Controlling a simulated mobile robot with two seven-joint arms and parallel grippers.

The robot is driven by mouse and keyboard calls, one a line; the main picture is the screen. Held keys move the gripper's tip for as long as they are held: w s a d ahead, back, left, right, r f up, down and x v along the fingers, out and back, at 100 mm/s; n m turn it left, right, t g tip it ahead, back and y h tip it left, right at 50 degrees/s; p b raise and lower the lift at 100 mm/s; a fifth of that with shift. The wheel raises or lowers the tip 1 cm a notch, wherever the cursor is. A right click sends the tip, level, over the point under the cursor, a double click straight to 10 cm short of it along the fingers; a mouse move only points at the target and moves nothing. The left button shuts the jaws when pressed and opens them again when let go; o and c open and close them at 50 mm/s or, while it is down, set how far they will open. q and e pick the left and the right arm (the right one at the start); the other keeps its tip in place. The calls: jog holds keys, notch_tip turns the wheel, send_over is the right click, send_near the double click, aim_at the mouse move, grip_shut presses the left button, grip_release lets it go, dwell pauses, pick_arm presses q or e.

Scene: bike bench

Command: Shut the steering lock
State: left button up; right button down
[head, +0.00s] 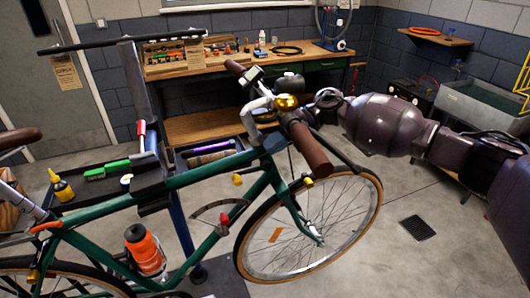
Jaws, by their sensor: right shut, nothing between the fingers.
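The bike (235,180) is teal and stands on the work stand, with its front wheel (310,226) at the right. Its handlebar carries brown grips (305,145), a gold bell (286,102) and a small display (251,74). I cannot make out the steering lock; the steering area (270,143) is small and partly covered by the bar. My right arm comes in from the right. My right gripper (321,99) is shut and empty, just right of the bell in the picture; I cannot tell whether it touches the handlebar. My left gripper is not in view.
A wooden workbench (225,65) with tools stands behind. A tool tray (85,190) holds green items and a yellow bottle (61,186). A grey sink (485,105) is at the right. The floor around the drain (417,228) is clear.

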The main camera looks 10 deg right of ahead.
jog(key=w+d+r+p, duration=0.1)
jog(key=d+r, duration=0.4)
jog(key=r, duration=0.1)
jog(key=shift+d, duration=0.25)
dwell(0.3)
